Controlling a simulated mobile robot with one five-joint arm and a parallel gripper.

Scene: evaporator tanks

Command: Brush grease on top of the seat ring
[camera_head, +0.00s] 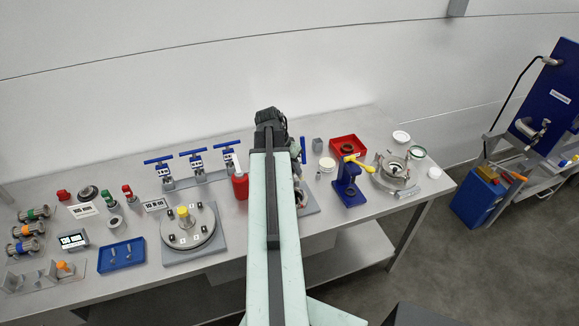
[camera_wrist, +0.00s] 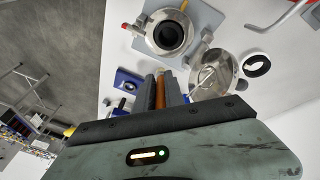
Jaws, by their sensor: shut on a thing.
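My gripper (camera_wrist: 161,86) shows in the wrist view with its dark fingers shut on a brown-orange handle (camera_wrist: 160,95), which looks like the brush handle. The bristles and any grease on them cannot be made out. Beyond the fingers a round metal body (camera_wrist: 141,26) with a dark bore sits on a grey plate. It may hold the seat ring, but I cannot tell. The handle looks apart from it. In the head view my arm hides the gripper and part of a grey plate (camera_head: 311,209) beside it.
In the wrist view a shiny metal dish (camera_wrist: 207,76) and a white-rimmed dark ring (camera_wrist: 257,65) lie to the right. In the head view a blue stand (camera_head: 349,194), red tray (camera_head: 347,142) and metal fixture (camera_head: 391,182) stand right of my arm. A red bottle (camera_head: 240,187) stands close left.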

